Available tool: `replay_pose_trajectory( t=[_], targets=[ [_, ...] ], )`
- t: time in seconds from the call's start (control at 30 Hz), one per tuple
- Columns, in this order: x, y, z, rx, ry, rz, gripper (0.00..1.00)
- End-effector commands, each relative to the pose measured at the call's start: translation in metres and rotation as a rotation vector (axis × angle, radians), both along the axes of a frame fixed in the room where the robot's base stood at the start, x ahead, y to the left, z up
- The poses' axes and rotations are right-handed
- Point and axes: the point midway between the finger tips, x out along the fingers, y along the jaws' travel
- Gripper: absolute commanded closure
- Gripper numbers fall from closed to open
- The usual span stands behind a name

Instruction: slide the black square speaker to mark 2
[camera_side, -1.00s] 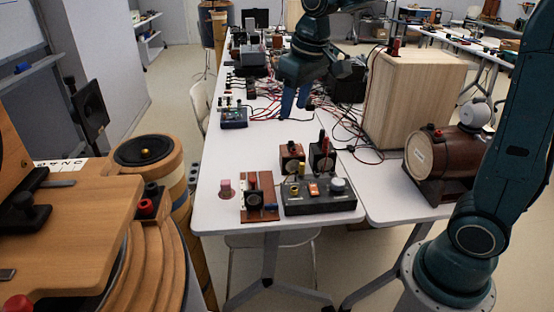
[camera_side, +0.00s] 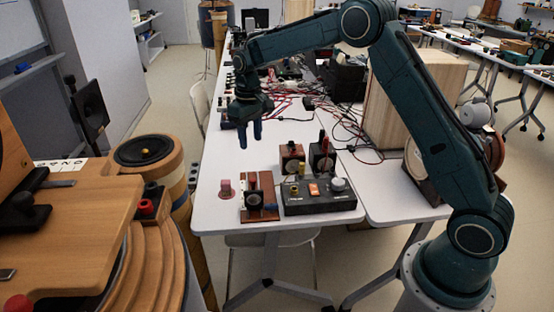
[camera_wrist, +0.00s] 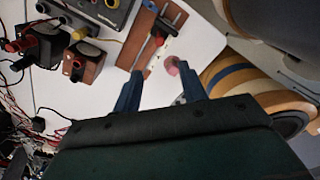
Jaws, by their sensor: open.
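A small dark block with a round front (camera_side: 253,200) sits on a brown wooden board (camera_side: 271,186) with a pale strip along its left side. A black box (camera_side: 322,160) stands behind the grey control box. I cannot tell which of these two is the black square speaker. No mark numbers are readable, so mark 2 cannot be picked out. My gripper (camera_side: 250,142) is open and empty, pointing down above the table behind the board. In the wrist view, the board (camera_wrist: 128,60) lies just beyond my open fingertips (camera_wrist: 162,73).
A pink knob (camera_side: 226,188) stands left of the board. A grey control box (camera_side: 325,205) with knobs is at its right, a brown box (camera_side: 292,158) behind. Red and black cables (camera_side: 345,131) tangle at the right. The white table (camera_side: 217,165) is bare at left.

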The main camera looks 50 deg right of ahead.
Motion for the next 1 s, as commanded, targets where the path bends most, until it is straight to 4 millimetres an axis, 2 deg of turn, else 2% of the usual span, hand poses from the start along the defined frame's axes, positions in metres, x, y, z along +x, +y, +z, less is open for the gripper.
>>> replay_pose_trajectory(
  t=[0.37, 0.57, 1.0],
  targets=[
    [0.003, -0.001, -0.008, 0.001, 0.007, 0.0, 0.58],
    [0.003, -0.001, -0.019, 0.001, 0.007, 0.0, 0.58],
    [0.002, -0.001, -0.079, 0.001, 0.009, 0.0, 0.58]
  ],
)
